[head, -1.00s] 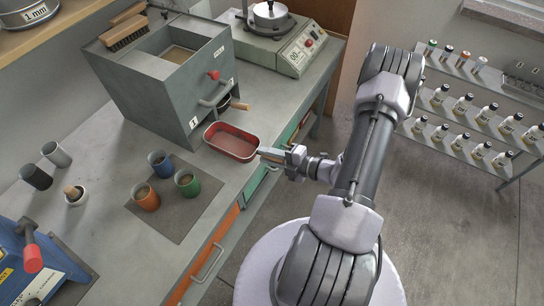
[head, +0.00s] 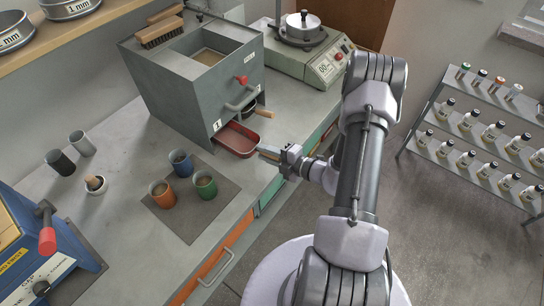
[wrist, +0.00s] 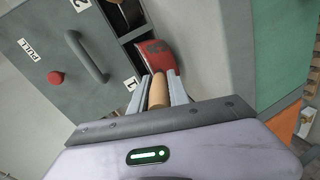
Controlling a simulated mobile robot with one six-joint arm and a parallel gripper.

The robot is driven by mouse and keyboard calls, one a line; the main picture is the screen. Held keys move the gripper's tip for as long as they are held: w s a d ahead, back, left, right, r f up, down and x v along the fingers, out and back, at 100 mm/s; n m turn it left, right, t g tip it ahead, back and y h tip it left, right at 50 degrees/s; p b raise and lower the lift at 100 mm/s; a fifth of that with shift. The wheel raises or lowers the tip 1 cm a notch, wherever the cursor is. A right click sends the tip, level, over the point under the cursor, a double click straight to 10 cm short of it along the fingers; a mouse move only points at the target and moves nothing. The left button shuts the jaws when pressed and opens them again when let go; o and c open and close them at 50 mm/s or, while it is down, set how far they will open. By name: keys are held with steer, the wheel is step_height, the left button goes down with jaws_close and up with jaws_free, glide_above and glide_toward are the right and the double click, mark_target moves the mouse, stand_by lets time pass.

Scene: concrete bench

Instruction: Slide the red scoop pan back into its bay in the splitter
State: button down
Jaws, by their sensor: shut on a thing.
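The red scoop pan (head: 236,142) lies low at the foot of the grey splitter (head: 172,92), its far end partly inside the bay by label 1 (head: 217,126). How deep it sits is hard to tell. My gripper (head: 268,153) is at the pan's outer end. In the wrist view my gripper (wrist: 160,98) is shut on the pan's wooden handle (wrist: 158,88), and the red pan (wrist: 154,58) shows beyond it at the opening. A second wooden handle (head: 264,112) sticks out of the bay by label 2.
Orange, blue and green cups (head: 205,185) stand on a dark mat left of the pan. The splitter's bar handle and red knob (head: 241,79) jut out above the bays. Bench is clear around the pan's front.

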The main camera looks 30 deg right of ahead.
mark_target(237, 144)
steer(key=shift+w+r+x, duration=0.1)
steer(key=shift+r+x, duration=0.3)
steer(key=shift+x, duration=1.7)
steer(key=shift+w+r+x, duration=0.1)
steer(key=shift+r+x, duration=0.3)
steer(key=shift+x, duration=1.65)
steer(key=shift+w+r+x, duration=0.1)
steer(key=shift+r+x, duration=0.35)
steer(key=shift+x, duration=1.65)
steer(key=c, duration=1.2)
jaws_free()
steer(key=shift+o, duration=0.2)
steer(key=p+v, duration=0.3)
steer(key=v, duration=1.3)
steer(key=shift+s+d+r+p, duration=0.1)
steer(key=shift+s+r+p, duration=0.1)
steer(key=shift+p, duration=0.15)
steer(key=shift+s+d, duration=0.15)
steer(key=shift+s, duration=0.25)
